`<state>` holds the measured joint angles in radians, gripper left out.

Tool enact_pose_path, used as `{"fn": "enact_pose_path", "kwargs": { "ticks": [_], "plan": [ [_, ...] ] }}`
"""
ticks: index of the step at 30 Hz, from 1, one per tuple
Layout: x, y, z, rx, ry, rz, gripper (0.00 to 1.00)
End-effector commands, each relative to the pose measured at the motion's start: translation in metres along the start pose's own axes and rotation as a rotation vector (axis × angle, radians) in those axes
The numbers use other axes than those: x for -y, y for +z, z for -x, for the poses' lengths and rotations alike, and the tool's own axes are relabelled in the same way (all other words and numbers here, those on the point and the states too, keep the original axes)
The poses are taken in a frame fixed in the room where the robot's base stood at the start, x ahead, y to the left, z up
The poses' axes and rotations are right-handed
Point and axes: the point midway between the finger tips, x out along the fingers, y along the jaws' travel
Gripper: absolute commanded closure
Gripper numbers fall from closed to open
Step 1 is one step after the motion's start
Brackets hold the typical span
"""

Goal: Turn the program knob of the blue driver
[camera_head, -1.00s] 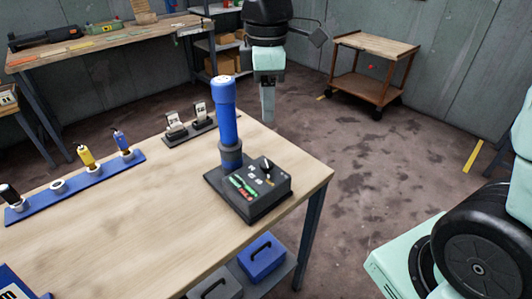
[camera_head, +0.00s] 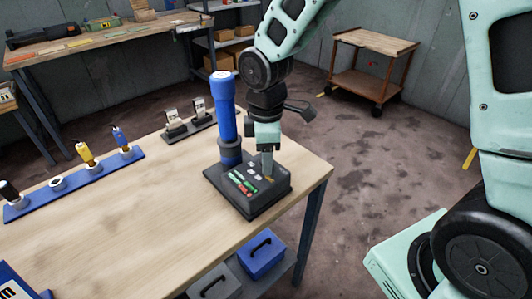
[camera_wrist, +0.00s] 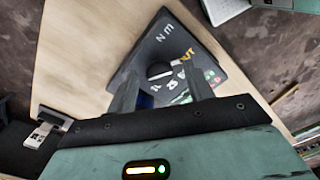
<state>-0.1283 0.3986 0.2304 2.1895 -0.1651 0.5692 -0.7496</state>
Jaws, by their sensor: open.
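The blue driver (camera_head: 228,118) stands upright in a grey collar at the back left of a dark base unit (camera_head: 262,203) on the wooden table. My gripper (camera_head: 267,170) points down over the right part of the unit's top and hides the program knob in the head view. In the wrist view the round dark knob (camera_wrist: 158,70), with a pale line across it, shows between the two fingertips of my gripper (camera_wrist: 161,75). The fingers are open, one on either side. I cannot tell whether they touch the knob.
The upright driver stands close left of my gripper. Free tabletop (camera_head: 130,235) lies in front left.

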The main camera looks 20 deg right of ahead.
Motion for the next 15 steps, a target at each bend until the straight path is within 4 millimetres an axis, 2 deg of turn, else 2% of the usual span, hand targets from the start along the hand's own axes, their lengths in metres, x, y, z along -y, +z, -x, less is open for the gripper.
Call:
{"fn": "enact_pose_path", "kwargs": {
  "ticks": [5,10,15],
  "plan": [
    [0.0,0.0,0.0001,0.0,0.0,0.0,0.48],
    [0.0,-0.0001,0.0003,0.0,0.0,0.0,0.93],
    [0.0,-0.0001,0.0004,0.0,0.0,-0.002,0.92]
  ]
}}
